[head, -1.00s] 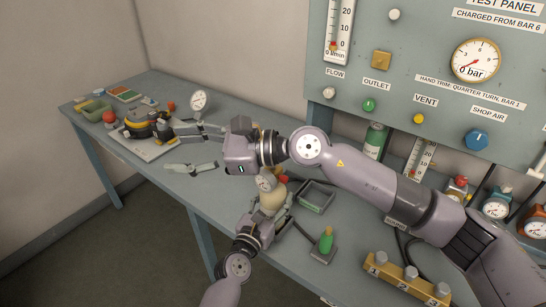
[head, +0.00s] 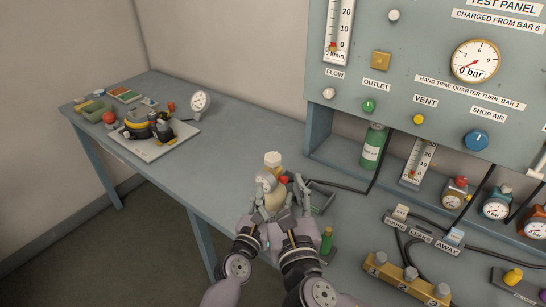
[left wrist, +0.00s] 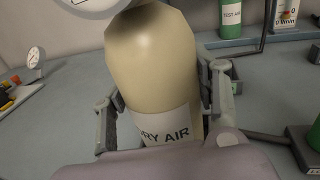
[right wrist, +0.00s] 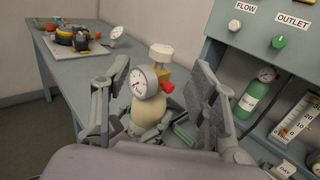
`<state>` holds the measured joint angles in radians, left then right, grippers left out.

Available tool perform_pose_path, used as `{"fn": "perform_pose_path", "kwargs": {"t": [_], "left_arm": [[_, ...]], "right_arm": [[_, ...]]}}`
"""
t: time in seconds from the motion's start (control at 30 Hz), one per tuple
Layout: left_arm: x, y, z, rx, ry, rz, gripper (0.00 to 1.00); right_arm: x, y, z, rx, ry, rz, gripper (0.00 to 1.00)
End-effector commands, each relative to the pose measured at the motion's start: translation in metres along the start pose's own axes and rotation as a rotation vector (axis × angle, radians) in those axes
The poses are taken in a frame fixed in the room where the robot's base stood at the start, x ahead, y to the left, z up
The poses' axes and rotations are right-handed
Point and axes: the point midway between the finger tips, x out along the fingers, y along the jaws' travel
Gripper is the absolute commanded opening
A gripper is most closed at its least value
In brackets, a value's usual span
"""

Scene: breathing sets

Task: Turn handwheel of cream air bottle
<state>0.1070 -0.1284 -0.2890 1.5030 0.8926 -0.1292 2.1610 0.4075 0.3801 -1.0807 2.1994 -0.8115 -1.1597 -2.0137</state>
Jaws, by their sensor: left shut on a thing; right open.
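The cream air bottle (head: 275,203) stands upright near the bench's front edge. Its "DRY AIR" label shows in the left wrist view (left wrist: 165,133). On top is a pale handwheel (right wrist: 161,52) above a brass valve body, with a white gauge (right wrist: 143,81) and a red knob (right wrist: 168,87). The handwheel also shows in the head view (head: 273,158). My left gripper (left wrist: 160,112) is shut on the bottle's body, one finger each side. My right gripper (right wrist: 156,92) is open, its fingers framing the bottle top and handwheel in its own view; contact cannot be told.
A green tray (head: 322,198) and a small green bottle (head: 326,240) stand right of the bottle. A green cylinder (head: 374,147) stands by the test panel (head: 420,85). A brass numbered block (head: 405,275) lies at front right.

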Motion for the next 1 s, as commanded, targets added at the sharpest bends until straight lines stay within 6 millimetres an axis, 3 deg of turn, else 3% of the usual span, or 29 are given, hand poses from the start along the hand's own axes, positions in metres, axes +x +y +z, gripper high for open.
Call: {"fn": "perform_pose_path", "kwargs": {"t": [0.17,0.7,1.0], "left_arm": [[0.000,0.000,0.000,0.001,0.001,0.000,0.00],[0.000,0.000,0.000,0.001,0.000,0.000,0.00],[0.000,0.000,0.000,0.001,0.001,0.000,0.00]], "right_arm": [[0.007,-0.005,-0.006,-0.010,0.026,-0.022,0.54],[0.103,-0.006,-0.008,-0.008,0.025,-0.021,0.54],[0.117,-0.007,-0.009,-0.008,0.025,-0.020,0.54]]}}
